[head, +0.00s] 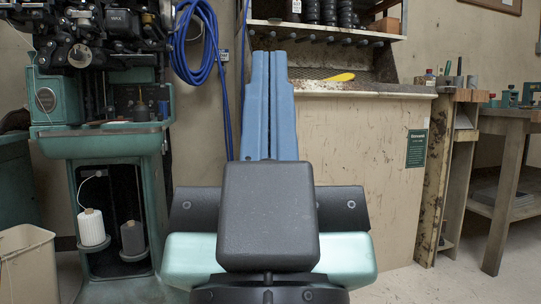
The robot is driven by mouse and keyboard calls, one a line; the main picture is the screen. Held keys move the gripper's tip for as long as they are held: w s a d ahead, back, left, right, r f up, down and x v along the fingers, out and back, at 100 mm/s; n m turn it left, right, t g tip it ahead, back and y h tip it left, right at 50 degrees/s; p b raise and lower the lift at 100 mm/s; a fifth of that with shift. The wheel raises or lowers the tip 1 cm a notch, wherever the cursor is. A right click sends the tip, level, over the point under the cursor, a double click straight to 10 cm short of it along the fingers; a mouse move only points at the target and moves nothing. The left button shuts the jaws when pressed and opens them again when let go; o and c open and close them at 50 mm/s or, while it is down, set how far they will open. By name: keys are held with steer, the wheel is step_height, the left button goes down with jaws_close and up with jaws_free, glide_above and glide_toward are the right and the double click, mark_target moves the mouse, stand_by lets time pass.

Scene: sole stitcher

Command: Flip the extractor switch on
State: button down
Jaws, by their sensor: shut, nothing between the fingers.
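I cannot make out the extractor switch for certain. A small dark-and-white plate (224,56) is on the wall between the hanging blue hose and my blue arm part; it is too small to tell whether it is a switch or a label. The sole stitcher (105,145), a green machine with black mechanisms on top, stands at the left. My own dark and blue body parts fill the lower middle and cover part of the wall and bench.
A pale bench (360,185) with a green sign (417,148) stands right of centre, a yellow-handled tool (340,77) on top. A blue hose (192,45) hangs beside the stitcher. A bin (27,262) is at lower left. A wooden table (510,120) is far right. Floor is clear at lower right.

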step_height(320, 180, up, 27)
steer(key=p, duration=2.5)
